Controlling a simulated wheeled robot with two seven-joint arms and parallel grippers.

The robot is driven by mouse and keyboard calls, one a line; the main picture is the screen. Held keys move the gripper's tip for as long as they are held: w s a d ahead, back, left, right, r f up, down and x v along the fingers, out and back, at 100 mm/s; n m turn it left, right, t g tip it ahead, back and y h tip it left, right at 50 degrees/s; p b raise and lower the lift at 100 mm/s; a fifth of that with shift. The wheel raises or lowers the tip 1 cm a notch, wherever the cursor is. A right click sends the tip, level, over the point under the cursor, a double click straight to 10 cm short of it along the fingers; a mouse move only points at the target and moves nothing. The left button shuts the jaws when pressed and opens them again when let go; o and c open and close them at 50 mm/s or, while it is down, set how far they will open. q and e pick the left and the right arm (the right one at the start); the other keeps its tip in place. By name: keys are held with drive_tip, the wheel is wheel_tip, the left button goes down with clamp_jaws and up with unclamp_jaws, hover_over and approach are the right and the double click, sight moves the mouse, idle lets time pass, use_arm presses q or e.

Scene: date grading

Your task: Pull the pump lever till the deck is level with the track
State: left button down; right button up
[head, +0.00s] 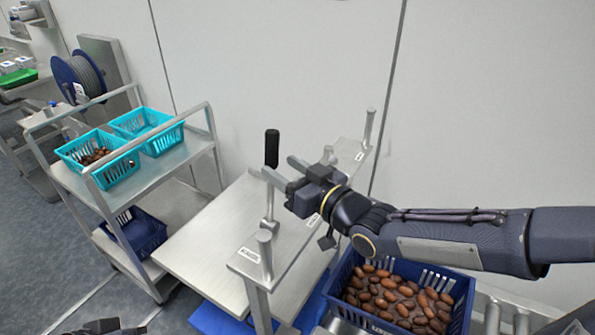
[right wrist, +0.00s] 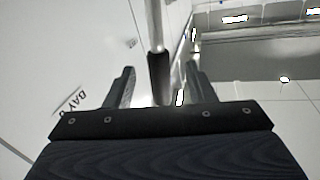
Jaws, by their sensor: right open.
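The pump lever (head: 272,150) stands upright, a metal rod with a black grip, in the middle of the head view. My right gripper (head: 285,170) is open beside it, its fingers pointing toward the rod just below the grip. In the right wrist view the lever (right wrist: 158,75) shows between the two spread fingers; I cannot tell whether they touch it. The deck (head: 205,245) is a flat metal plate left of the post frame. I cannot tell its height against the track. A dark part of my left gripper (head: 100,326) shows at the bottom edge, mostly cut off.
A blue crate of dates (head: 460,310) stands at right, under my right arm. A metal cart (head: 180,160) at left holds two turquoise baskets (head: 165,142), one with dates. Labelled metal posts (head: 266,255) stand in front of the lever. A white wall is behind.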

sight(276, 164)
drive_tip(key=shift+p+x, duration=0.4)
drive_tip(key=shift+x, duration=1.75)
drive_tip(key=shift+c, duration=0.3)
drive_tip(key=shift+f, duration=0.1)
clamp_jaws()
